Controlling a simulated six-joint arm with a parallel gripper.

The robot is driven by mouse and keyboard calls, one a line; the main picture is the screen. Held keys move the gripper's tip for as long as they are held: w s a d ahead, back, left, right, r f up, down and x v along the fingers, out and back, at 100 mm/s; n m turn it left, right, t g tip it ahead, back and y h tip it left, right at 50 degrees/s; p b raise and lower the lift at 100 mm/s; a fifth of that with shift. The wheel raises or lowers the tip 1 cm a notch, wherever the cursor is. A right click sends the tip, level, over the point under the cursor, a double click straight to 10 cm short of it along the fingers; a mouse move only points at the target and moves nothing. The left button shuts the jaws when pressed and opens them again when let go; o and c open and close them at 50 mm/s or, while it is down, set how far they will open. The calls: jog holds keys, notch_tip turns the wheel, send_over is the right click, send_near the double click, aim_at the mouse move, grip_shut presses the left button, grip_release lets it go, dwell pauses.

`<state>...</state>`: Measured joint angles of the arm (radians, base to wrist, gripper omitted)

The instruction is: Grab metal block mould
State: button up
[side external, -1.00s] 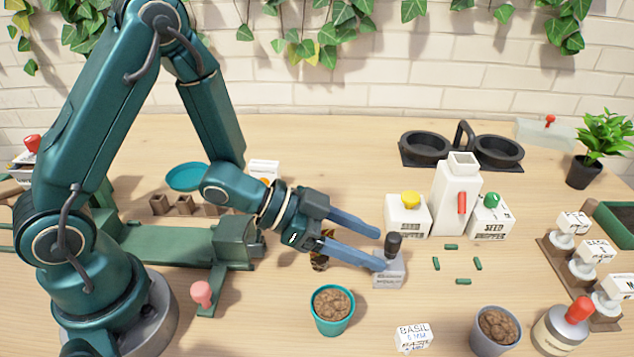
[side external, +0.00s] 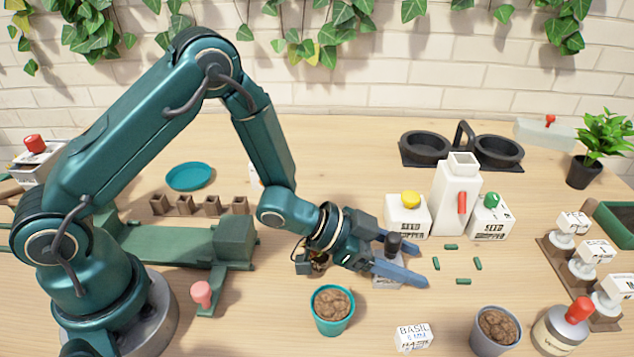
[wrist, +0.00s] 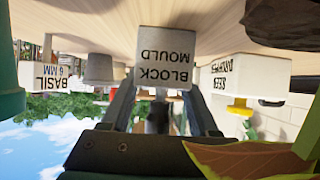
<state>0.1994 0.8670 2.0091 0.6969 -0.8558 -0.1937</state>
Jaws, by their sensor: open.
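The metal block mould is a grey block (side external: 383,282) with a black upright knob (side external: 393,243), standing on the table right of my arm. My gripper (side external: 405,262) is open, its two blue-grey fingers reaching past either side of the knob. The near finger covers part of the block in the side view. In the upside-down wrist view, the block's face reads "BLOCK MOULD" (wrist: 165,58) and sits between my fingers (wrist: 160,105). I cannot tell whether the fingers touch it.
A teal pot of soil (side external: 332,310) stands just in front. A basil label block (side external: 414,338) and a grey pot (side external: 496,330) are at the front right. Green pieces (side external: 451,247) lie to the right.

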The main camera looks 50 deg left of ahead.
grip_shut()
jog(key=shift+r, duration=0.1)
